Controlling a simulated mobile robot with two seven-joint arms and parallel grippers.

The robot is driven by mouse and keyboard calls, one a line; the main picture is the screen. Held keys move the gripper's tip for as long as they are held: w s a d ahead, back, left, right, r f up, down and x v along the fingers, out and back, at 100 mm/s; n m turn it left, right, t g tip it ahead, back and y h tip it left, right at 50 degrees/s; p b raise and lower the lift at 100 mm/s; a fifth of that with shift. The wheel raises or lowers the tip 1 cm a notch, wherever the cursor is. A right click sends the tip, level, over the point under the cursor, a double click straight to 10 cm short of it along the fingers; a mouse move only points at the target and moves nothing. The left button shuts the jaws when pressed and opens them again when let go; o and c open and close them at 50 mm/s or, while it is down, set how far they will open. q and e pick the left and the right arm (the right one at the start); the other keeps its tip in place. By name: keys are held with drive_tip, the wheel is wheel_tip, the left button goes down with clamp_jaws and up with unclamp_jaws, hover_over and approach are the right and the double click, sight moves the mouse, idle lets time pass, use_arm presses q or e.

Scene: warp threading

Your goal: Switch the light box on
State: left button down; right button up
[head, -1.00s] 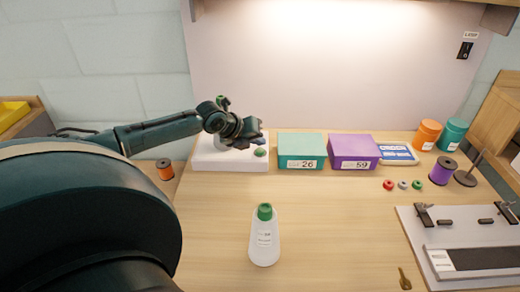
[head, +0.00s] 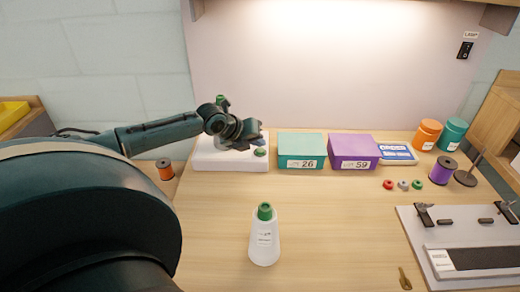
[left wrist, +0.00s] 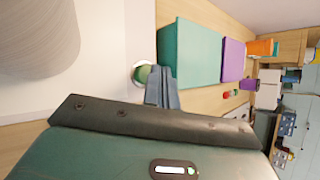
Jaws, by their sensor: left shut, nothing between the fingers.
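The light box (head: 230,163) is a low white box at the back left of the table. It has a round green button near its right front corner (head: 261,153). The box also fills the upper left of the left wrist view (left wrist: 110,95), with the green button (left wrist: 143,74) at its edge. My left gripper (head: 262,141) is over the box's right end, its fingers shut and empty. In the left wrist view the fingertips (left wrist: 163,75) are right beside the button and partly cover it. I cannot tell whether they touch it. My right gripper is out of view.
A teal box (head: 301,148) and a purple box (head: 352,150) stand just right of the light box. A pale rounded object (left wrist: 38,35) is on the light box.

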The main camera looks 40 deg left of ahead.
sight(257, 152)
use_arm(q)
drive_tip(key=shift+f, duration=0.65)
idle(0.4)
drive_tip(key=shift+r, duration=0.1)
drive_tip(key=shift+r+p, duration=0.7)
drive_tip(key=shift+r, duration=0.2)
wheel_tip(257, 152, up, 6)
drive_tip(key=p, duration=0.5)
drive_tip(key=shift+f, duration=0.1)
idle(0.3)
